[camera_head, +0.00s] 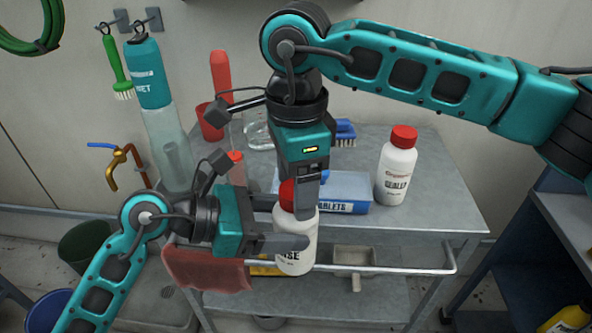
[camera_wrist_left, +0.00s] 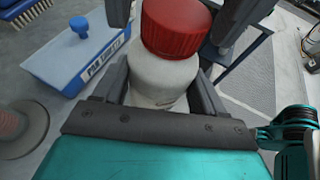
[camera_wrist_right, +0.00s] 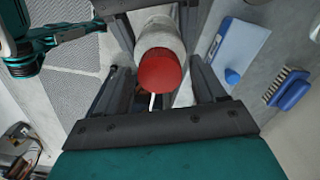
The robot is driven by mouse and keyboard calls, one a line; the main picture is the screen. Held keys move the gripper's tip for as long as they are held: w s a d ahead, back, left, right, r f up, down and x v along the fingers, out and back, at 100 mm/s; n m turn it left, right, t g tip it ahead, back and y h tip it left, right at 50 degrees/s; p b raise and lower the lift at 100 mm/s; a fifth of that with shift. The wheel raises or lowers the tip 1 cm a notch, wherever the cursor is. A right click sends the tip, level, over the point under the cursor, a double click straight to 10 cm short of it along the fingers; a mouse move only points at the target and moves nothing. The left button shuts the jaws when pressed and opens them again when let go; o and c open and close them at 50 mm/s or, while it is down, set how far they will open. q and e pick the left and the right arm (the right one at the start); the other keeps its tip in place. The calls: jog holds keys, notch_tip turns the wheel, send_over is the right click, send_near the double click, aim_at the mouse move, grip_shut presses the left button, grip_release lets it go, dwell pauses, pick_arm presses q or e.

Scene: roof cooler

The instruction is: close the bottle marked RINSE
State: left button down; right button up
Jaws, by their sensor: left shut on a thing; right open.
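The white bottle marked RINSE (camera_head: 297,255) has a red cap (camera_head: 287,194) and is upright at the cart's front edge; its label is partly covered. My left gripper (camera_head: 291,226) is shut around its body from the left; the left wrist view shows the bottle (camera_wrist_left: 158,82) between the fingers. The red cap (camera_wrist_left: 176,27) is on top, looking slightly tilted; I cannot tell how tightly it sits. My right gripper (camera_head: 306,193) points down over the bottle. In the right wrist view its open fingers stand either side of the cap (camera_wrist_right: 160,70), apparently apart from it.
A blue tablets box (camera_head: 346,188) lies just behind the bottle. A second white bottle, marked SEALER (camera_head: 397,172), has a red cap and stands to the right on the grey cart (camera_head: 440,205). A blue brush (camera_head: 345,133) lies behind. A front rail (camera_head: 400,270) and red cloth (camera_head: 205,268) are close by.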

jog(key=c, duration=1.1)
jog(key=shift+m, duration=0.8)
jog(key=o, duration=1.2)
jog(key=shift+o, duration=0.2)
notch_tip(320, 180, up, 12)
